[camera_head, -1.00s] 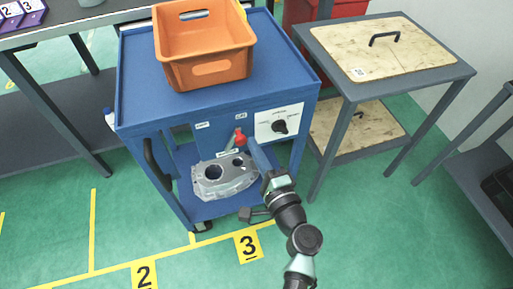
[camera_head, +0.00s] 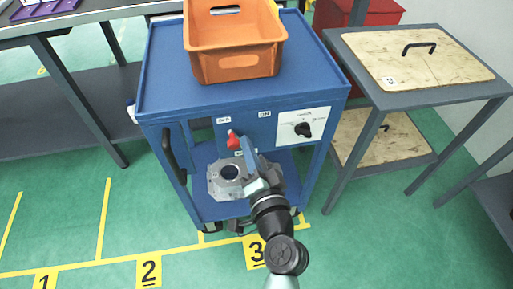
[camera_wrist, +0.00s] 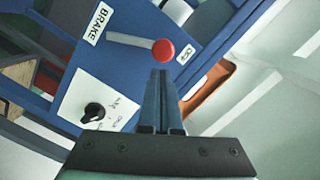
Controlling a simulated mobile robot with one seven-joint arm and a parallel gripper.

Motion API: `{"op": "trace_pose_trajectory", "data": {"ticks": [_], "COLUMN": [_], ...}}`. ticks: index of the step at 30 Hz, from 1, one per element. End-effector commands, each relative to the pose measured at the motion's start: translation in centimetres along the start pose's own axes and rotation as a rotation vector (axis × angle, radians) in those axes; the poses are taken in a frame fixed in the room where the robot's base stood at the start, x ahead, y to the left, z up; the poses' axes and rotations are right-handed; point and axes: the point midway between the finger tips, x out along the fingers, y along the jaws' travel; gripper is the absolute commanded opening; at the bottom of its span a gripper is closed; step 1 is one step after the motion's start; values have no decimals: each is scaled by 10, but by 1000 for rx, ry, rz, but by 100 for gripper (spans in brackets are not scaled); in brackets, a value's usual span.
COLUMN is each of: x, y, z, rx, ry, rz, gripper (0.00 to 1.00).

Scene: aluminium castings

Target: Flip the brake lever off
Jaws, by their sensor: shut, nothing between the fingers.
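The brake lever has a red ball knob (camera_head: 233,140) on a grey arm, on the blue front panel of the cart. In the wrist view the lever (camera_wrist: 135,41) runs from beside the BRAKE label (camera_wrist: 97,23) to the red knob (camera_wrist: 163,50), which lies close to the OFF label (camera_wrist: 182,54). In the head view the knob is below and slightly right of the OFF label (camera_head: 223,120), left of the ON label (camera_head: 264,114). My gripper (camera_wrist: 161,73) is shut and empty, its tips right at the knob; I cannot tell whether they touch. In the head view my gripper (camera_head: 244,141) is just right of the knob.
A white panel with a black rotary knob (camera_head: 303,129) is right of the lever. An orange bin (camera_head: 238,65) stands on the blue cart (camera_head: 165,85). A grey metal casting (camera_head: 226,180) lies on the lower shelf. A grey table (camera_head: 445,92) stands close on the right.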

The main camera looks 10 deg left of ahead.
Motion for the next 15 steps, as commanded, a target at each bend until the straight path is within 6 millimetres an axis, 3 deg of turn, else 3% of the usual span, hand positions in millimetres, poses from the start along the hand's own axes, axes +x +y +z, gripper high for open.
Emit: {"op": "trace_pose_trajectory", "data": {"ticks": [15], "x": [1], "y": [-4], "z": [10], "rx": [-124], "ry": [-1], "rz": [14], "gripper": [0]}}
